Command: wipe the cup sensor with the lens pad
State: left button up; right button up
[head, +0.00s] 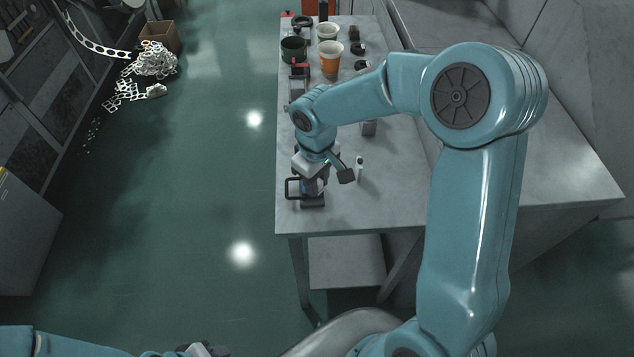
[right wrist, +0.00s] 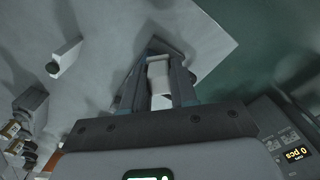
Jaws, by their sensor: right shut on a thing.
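My right gripper (head: 317,183) is at the near left corner of the table, pointing down. In the right wrist view the gripper (right wrist: 162,85) is shut on a small pale block (right wrist: 158,75), which looks like the lens pad. A dark device (head: 312,201) with a black loop-shaped frame (head: 293,188) stands under and beside the gripper in the head view. It may be the cup sensor, partly hidden by my gripper. Whether the pad touches it I cannot tell. My left gripper (head: 205,349) shows only partly at the bottom edge, its fingers unclear.
A small white piece with a dark end stands right of the gripper (head: 359,168). A display reads "0 pcs" (right wrist: 297,154).

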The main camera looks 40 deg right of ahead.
jog(key=shift+w+r+p, duration=0.1)
jog(key=shift+r+p, duration=0.2)
jog(key=shift+r, duration=0.3)
notch_tip(320, 180, up, 5)
jog(key=p, duration=0.3)
jog(key=shift+f, duration=0.15)
jog(key=shift+s, duration=0.2)
